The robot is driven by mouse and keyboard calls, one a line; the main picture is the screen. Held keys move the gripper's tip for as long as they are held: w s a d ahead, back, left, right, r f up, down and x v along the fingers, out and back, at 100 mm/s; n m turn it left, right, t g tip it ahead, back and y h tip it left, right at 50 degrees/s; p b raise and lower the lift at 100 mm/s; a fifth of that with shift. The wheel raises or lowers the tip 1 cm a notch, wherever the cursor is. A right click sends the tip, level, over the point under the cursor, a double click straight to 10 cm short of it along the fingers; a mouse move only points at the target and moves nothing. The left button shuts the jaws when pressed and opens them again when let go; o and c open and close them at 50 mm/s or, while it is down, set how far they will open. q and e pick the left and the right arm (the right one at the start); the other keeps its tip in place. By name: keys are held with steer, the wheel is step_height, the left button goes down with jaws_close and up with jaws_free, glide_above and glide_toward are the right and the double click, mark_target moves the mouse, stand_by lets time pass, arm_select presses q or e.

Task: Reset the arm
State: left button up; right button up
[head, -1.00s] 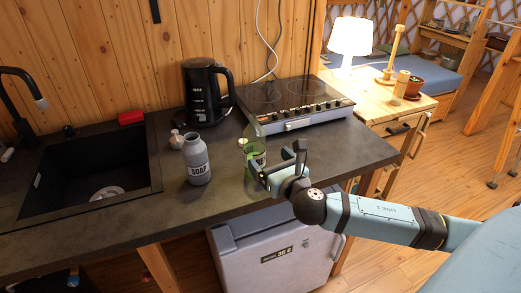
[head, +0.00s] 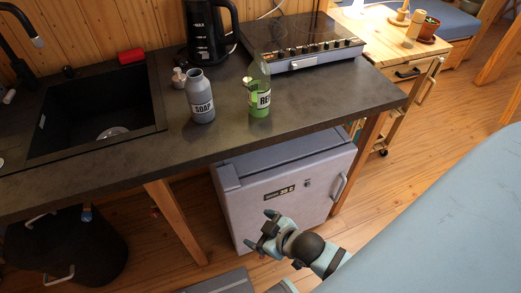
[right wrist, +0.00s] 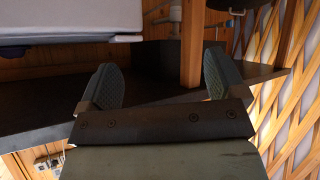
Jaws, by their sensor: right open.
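My right gripper (head: 264,232) is low in front of the grey fridge (head: 285,195), below the counter's front edge. Its two fingers are apart with nothing between them; they also show spread and empty in the right wrist view (right wrist: 155,88). A green bottle (head: 259,98) with a label stands upright on the dark counter (head: 310,105), left of the stove, well above and apart from the gripper. My left gripper is not in view.
A dark bin (head: 70,250) stands under the counter at left. Wooden floor (head: 370,185) is clear right of the fridge.

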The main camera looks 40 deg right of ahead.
steer(key=m, duration=0.1)
steer(key=s+a+f+m, duration=0.1)
steer(key=shift+s+a+m, duration=0.1)
steer(key=shift+s+m, duration=0.05)
steer(key=shift+m, duration=0.25)
arm_select(q)
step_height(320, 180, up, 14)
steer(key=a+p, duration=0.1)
steer(key=p, duration=1.5)
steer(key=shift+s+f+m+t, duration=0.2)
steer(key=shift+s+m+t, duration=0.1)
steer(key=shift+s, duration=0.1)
arm_select(e)
step_height(320, 180, up, 14)
steer(key=d, duration=0.1)
steer(key=shift+s+f+n, duration=0.25)
steer(key=shift+s+n, duration=0.15)
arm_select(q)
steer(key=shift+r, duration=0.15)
arm_select(e)
steer(key=shift+r, duration=0.3)
